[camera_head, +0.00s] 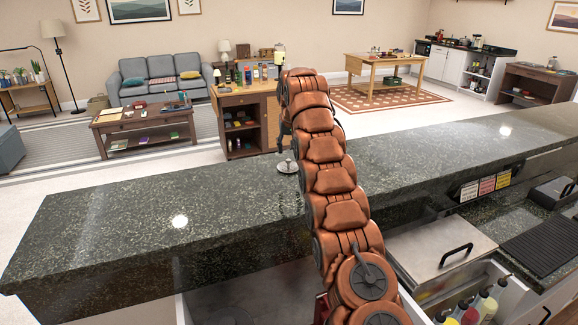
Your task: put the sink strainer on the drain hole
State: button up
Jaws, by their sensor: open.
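A small round silver piece with a knob, which looks like the sink strainer (288,166), lies on the dark speckled raised bar counter (130,220). My gripper (283,146) is open at the far end of my copper-coloured arm, just above and behind the strainer in the picture. It is small and partly hidden by the arm, so I cannot tell whether it touches the strainer. A grey recessed surface (255,290) shows below the counter's near edge, partly hidden by my arm. I cannot make out the drain hole clearly.
A metal lid with a black handle (442,256) lies at the lower right, near several bottles (480,305) and a black ribbed mat (541,246). Small cards (486,185) stand by the counter's right part. The counter's left part is clear.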

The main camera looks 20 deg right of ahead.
aim_at(288, 160)
jog(key=shift+x, duration=1.2)
jog(key=shift+p+x, duration=1)
jog(key=shift+x, duration=0.35)
jog(key=x, duration=0.2)
jog(key=shift+w+f+p, duration=0.1)
jog(key=shift+f+p, duration=0.2)
jog(key=shift+p, duration=0.1)
grip_shut()
